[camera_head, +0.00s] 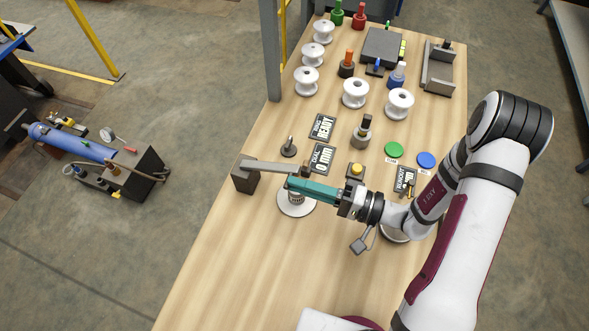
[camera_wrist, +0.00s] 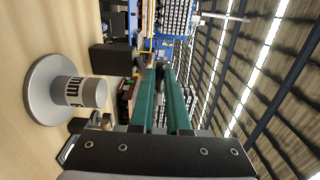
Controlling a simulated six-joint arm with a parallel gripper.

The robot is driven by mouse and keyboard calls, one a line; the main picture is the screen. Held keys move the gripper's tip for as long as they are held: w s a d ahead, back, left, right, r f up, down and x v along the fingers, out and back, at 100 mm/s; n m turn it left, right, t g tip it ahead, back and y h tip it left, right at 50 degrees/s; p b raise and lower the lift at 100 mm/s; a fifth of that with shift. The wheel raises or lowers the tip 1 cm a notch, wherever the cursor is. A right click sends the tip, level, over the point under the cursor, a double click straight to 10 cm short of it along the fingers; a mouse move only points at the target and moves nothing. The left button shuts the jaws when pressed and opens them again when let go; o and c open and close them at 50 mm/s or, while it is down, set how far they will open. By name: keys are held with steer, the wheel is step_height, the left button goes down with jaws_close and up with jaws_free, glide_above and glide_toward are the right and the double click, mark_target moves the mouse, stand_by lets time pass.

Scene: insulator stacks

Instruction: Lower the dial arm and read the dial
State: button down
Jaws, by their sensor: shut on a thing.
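The dial arm (camera_head: 272,167) is a grey bar reaching from a dark block (camera_head: 244,179) on the table's left side. It looks raised and about level, with its free end beside my fingertips. My gripper (camera_head: 290,184) has teal fingers, shut on a small dark part at the tips, which seems to belong to the dial arm. The wrist view shows the fingertips (camera_wrist: 164,72) close around it. Below is a silver disc (camera_head: 298,209) with a short pale cylinder carrying dark marks, also in the wrist view (camera_wrist: 87,92). A black card (camera_head: 322,159) reads "0 mm".
Another card (camera_head: 322,127) ends in "READY". White spools (camera_head: 356,93), a yellow button box (camera_head: 356,171), and green (camera_head: 394,150) and blue (camera_head: 426,160) discs stand farther back and right. A dark peg (camera_head: 289,147) stands behind the dial arm. The front table is clear.

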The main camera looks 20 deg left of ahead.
steer(key=shift+s+d+f, duration=0.1)
steer(key=shift+d+f, duration=0.05)
steer(key=shift+f, duration=0.95)
steer(key=shift+d+f, duration=0.15)
steer(key=shift+f, duration=0.9)
steer(key=c, duration=0.9)
jaws_free()
steer(key=shift+d, duration=0.1)
steer(key=d, duration=1.5)
steer(key=shift+d, duration=0.3)
steer(key=shift+c, duration=0.2)
